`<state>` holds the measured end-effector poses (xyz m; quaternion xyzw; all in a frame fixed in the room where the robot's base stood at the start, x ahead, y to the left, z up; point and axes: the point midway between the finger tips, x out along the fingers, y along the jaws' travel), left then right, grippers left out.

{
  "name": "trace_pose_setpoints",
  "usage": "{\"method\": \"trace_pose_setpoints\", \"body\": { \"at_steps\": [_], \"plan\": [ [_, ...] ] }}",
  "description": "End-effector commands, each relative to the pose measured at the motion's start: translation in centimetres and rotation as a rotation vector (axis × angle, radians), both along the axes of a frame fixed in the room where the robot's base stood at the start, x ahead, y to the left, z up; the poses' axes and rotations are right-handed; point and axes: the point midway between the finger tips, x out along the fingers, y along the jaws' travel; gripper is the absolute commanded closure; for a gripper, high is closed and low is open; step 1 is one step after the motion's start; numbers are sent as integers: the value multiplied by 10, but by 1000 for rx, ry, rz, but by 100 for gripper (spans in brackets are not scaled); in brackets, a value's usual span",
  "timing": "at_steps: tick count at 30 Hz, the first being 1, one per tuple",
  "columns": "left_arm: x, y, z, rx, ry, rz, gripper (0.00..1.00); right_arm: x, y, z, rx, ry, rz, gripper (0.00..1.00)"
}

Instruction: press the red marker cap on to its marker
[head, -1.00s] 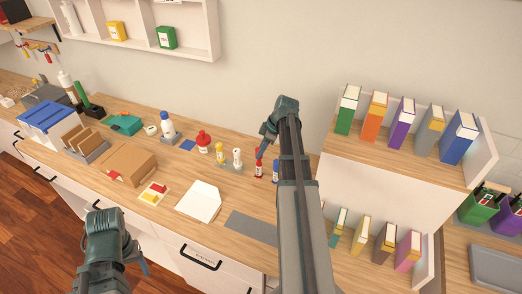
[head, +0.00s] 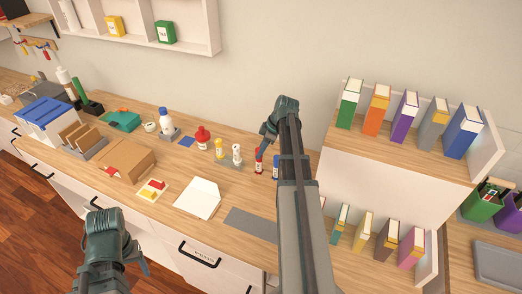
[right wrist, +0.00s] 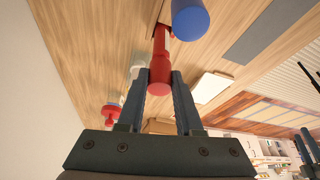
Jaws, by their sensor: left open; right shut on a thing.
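My right gripper (right wrist: 160,88) is shut on the red marker cap (right wrist: 159,78), seen between its fingers in the right wrist view. A narrower red part (right wrist: 159,42) continues beyond the cap, away from the wrist. In the head view the red marker (head: 258,164) is upright below my right gripper (head: 266,141), red with a pale band. I cannot tell whether cap and marker are fully pressed together. My left gripper (head: 142,268) is open and empty in front of the counter, at lower left.
A blue marker (right wrist: 190,18) stands close beside the red one. Glue-like white and yellow-capped bottles (head: 237,154) and a red-topped stamp (head: 202,138) are to the left. A book shelf (head: 390,150) is at right.

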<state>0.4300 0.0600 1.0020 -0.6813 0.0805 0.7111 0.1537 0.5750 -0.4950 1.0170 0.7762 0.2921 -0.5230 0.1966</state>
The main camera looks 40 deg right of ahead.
Motion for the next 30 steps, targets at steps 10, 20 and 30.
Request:
{"method": "trace_pose_setpoints", "body": {
  "at_steps": [10,20,30],
  "plan": [
    [0,0,-10,0,0,0,34,0,0,-10,0,0,0,100],
    [0,0,-9,0,0,0,34,0,0,-9,0,0,0,31],
    [0,0,-6,0,0,2,34,-1,-1,-6,0,0,0,31]
  ]
}}
